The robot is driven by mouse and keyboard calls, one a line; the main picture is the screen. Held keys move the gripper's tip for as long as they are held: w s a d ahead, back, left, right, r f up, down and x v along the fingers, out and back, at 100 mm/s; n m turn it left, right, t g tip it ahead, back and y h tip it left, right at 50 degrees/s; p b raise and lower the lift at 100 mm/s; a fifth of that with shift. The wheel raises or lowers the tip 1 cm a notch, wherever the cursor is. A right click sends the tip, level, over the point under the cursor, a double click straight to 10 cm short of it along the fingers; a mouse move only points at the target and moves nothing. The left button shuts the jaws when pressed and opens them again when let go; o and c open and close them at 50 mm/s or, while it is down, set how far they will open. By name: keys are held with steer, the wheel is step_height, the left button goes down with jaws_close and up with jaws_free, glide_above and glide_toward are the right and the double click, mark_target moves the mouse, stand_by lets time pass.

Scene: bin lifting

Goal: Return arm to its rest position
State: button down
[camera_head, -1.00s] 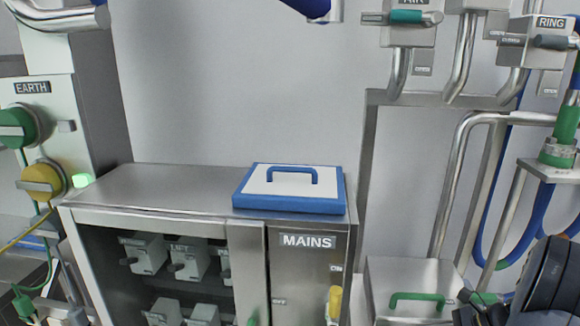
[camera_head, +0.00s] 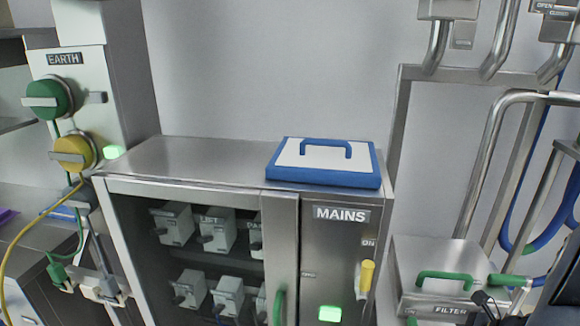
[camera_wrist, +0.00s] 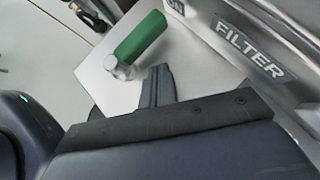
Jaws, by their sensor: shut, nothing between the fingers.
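My gripper (camera_wrist: 158,84) shows in the wrist view as closed dark fingers with nothing between them. The fingers are close to the green handle (camera_wrist: 141,38) of the metal FILTER box, and I cannot tell whether they touch it. The FILTER label (camera_wrist: 250,52) is to the right of the fingers. In the head view the FILTER box (camera_head: 405,268) with its green handle (camera_head: 445,276) is at the lower right.
The steel MAINS cabinet (camera_head: 200,160) stands in the centre, with a blue-rimmed lid (camera_head: 325,180) on top. The EARTH panel (camera_head: 85,85) with green and yellow knobs is at left. Pipes (camera_head: 490,150) rise at right. The grey wall behind the cabinet is bare.

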steer(key=shift+s+m+t+h+b, duration=0.45)
steer(key=shift+s+m+h, duration=0.2)
steer(key=shift+m, duration=0.4)
steer(key=shift+s+m+t+h+b, duration=0.3)
steer(key=shift+s+m+t+h, duration=0.25)
steer(key=shift+m, duration=0.5)
